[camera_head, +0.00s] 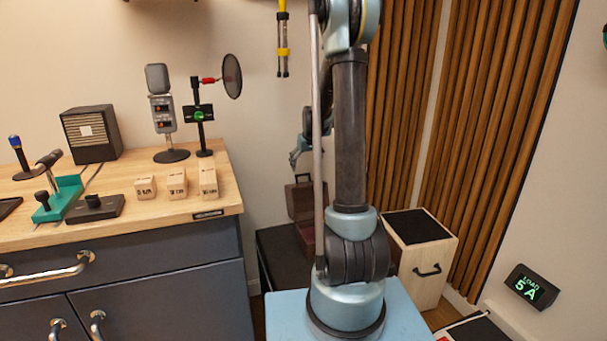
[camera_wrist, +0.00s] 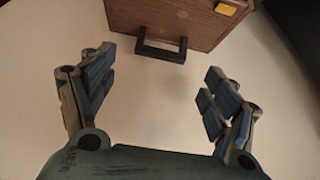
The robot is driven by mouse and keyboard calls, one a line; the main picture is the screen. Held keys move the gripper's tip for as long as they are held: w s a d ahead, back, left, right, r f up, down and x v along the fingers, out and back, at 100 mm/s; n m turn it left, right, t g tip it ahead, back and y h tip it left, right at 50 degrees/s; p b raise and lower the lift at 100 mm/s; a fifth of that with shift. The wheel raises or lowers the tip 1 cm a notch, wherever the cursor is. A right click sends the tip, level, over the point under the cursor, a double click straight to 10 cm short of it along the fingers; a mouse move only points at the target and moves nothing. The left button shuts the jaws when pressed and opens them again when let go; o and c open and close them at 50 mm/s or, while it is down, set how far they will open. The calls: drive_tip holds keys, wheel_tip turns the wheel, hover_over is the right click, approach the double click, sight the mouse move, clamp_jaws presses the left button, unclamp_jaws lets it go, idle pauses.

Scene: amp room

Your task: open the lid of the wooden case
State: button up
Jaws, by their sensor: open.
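The wooden case (camera_wrist: 185,14) shows at the top of the wrist view as a brown wood-grain panel, cut off by the frame edge. Its dark handle (camera_wrist: 161,50) sticks out towards my gripper, and a yellow latch (camera_wrist: 233,7) sits at its right. My gripper (camera_wrist: 155,85) is open and empty, fingers spread wide, with the handle ahead of the gap and apart from both fingers. In the head view a brown case (camera_head: 300,201) is partly hidden behind my arm, below my gripper (camera_head: 293,161).
A wooden bench (camera_head: 120,190) with microphones and small wooden blocks (camera_head: 177,184) stands at left. A pale box with a black top (camera_head: 424,258) stands right of my arm. A dark low surface (camera_head: 280,262) lies beside the bench. Wooden slats (camera_head: 500,130) line the wall.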

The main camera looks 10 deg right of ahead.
sight(303, 175)
drive_tip(key=shift+x, duration=2.55)
drive_tip(key=c, duration=1.5)
drive_tip(key=shift+s+d+r+t+y, duration=0.2)
drive_tip(key=shift+s+r+t, duration=0.45)
drive_tip(key=shift+s, duration=0.65)
drive_tip(key=shift+s+d+r+t+y, duration=0.25)
drive_tip(key=shift+s+r+t, duration=0.4)
drive_tip(key=shift+s, duration=0.65)
drive_tip(key=shift+s+d+r+t+y, duration=0.1)
drive_tip(key=shift+s+d+r+t, duration=0.25)
drive_tip(key=shift+s+t, duration=0.75)
drive_tip(key=shift+s, duration=0.2)
drive_tip(key=o, duration=1.5)
drive_tip(key=shift+g, duration=0.3)
drive_tip(key=shift+r, duration=0.15)
drive_tip(key=v, duration=1.1)
drive_tip(key=shift+s+r, duration=0.15)
drive_tip(key=shift+s, duration=0.1)
